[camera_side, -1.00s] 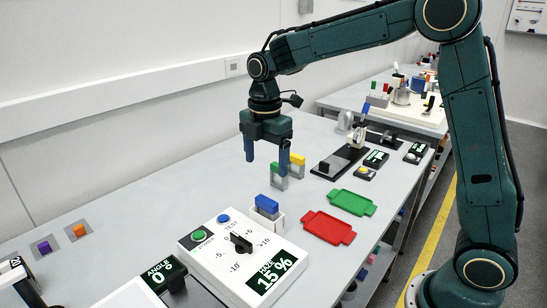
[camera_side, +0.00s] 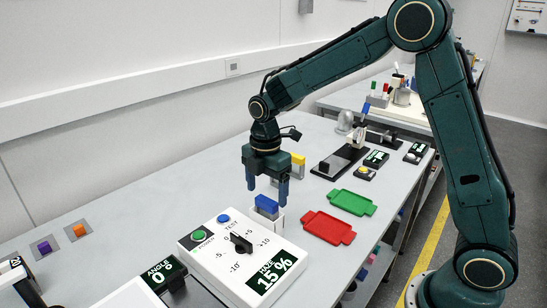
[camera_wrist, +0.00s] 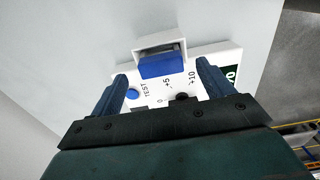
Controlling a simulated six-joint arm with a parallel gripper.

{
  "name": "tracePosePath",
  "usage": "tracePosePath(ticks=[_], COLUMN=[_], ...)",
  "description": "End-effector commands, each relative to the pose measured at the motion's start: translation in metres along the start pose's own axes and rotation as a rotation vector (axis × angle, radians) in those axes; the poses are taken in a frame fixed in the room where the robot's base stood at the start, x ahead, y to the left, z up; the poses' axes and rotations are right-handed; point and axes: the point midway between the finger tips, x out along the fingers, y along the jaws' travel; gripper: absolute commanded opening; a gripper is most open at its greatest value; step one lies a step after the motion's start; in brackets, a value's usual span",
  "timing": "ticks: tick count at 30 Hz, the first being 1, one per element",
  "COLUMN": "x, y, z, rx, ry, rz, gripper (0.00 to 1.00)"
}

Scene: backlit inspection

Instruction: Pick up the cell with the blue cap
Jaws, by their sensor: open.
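The cell with the blue cap (camera_side: 266,204) stands in the white holder at the back edge of the white test panel. Its blue cap (camera_wrist: 163,66) shows in the wrist view, ahead of and between the two fingers. My gripper (camera_side: 267,195) is open, with its blue fingers pointing down around the cap's height in the side view. In the wrist view my gripper (camera_wrist: 162,82) has clear space on both sides of the cap. No contact is visible. The lower part of the cell is hidden in the holder.
The white test panel (camera_side: 215,263) has buttons, a black knob and a haze display reading 15 %. A red tray (camera_side: 328,228) and a green tray (camera_side: 350,202) lie to the right. A yellow-capped cell (camera_side: 298,160) stands behind my gripper. Purple (camera_side: 45,247) and orange (camera_side: 79,231) pieces sit at the left.

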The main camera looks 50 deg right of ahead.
Motion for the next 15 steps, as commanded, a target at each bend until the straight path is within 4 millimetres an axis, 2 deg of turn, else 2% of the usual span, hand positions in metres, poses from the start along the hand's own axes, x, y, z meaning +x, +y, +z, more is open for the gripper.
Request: tracePosePath(ticks=[7,15], x=[0.029,0.040], y=[-0.001,-0.001], z=[-0.002,-0.002], rx=[0.000,0.000], ry=[0.000,0.000], rz=[-0.003,0.000], gripper=[0.80,0.80])
